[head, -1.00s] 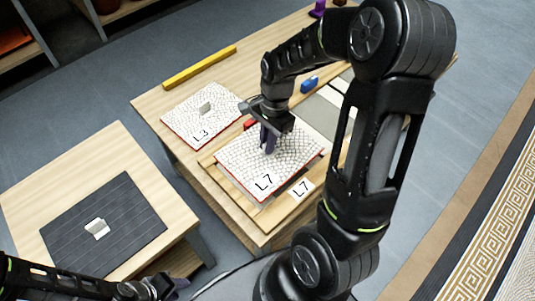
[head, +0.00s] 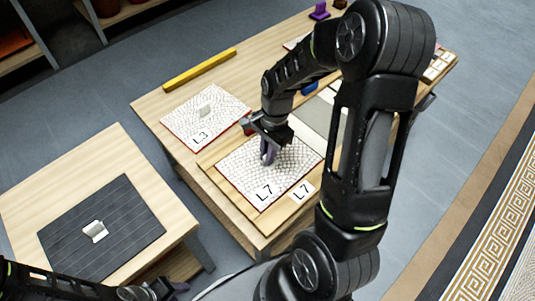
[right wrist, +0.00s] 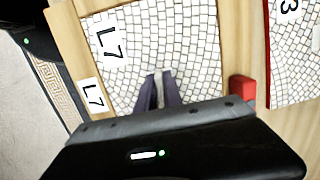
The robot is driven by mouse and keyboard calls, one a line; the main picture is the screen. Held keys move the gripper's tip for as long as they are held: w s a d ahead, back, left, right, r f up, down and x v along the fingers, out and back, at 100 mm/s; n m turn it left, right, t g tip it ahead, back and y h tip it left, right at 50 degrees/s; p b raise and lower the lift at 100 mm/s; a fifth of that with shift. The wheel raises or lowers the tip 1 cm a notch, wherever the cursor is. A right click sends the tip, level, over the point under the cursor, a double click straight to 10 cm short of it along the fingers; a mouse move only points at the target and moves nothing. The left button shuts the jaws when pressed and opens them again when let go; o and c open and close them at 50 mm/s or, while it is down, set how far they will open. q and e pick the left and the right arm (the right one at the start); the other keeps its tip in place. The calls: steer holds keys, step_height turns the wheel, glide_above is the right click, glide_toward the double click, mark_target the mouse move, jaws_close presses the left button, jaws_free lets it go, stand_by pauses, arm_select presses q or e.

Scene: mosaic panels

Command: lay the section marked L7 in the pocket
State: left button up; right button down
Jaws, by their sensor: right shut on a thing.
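The mosaic section marked L7 (head: 240,172) is a white-tiled panel. It lies level within the wooden frame of the pocket (head: 262,222), beside the L7 tag (head: 302,191). In the right wrist view, the section (right wrist: 185,30) sits between the wooden rims with its edges roughly parallel to them; whether it is fully seated I cannot tell. My right gripper (head: 268,158) is shut on the section's grip near its middle; the fingers (right wrist: 162,92) mostly hide the grip. My left gripper (head: 168,288) is low at the bottom edge, away from the section, its jaws unclear.
The L3 section (head: 190,115) lies on the table left of the pocket, with a yellow bar (head: 198,69) behind it. A red block (right wrist: 242,90) is beside the frame. A side table holds a dark mat (head: 125,235) with a small pale block (head: 95,231).

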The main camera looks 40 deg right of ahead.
steer(key=c, duration=1.9)
jaws_free()
steer(key=shift+f, duration=0.15)
steer(key=shift+c, duration=0.2)
steer(key=o, duration=0.5)
steer(key=shift+c, duration=0.2)
step_height(320, 180, up, 12)
steer(key=d+p, duration=0.1)
steer(key=p, duration=0.1)
steer(key=shift+d+p, duration=0.35)
steer(key=shift+d, duration=0.05)
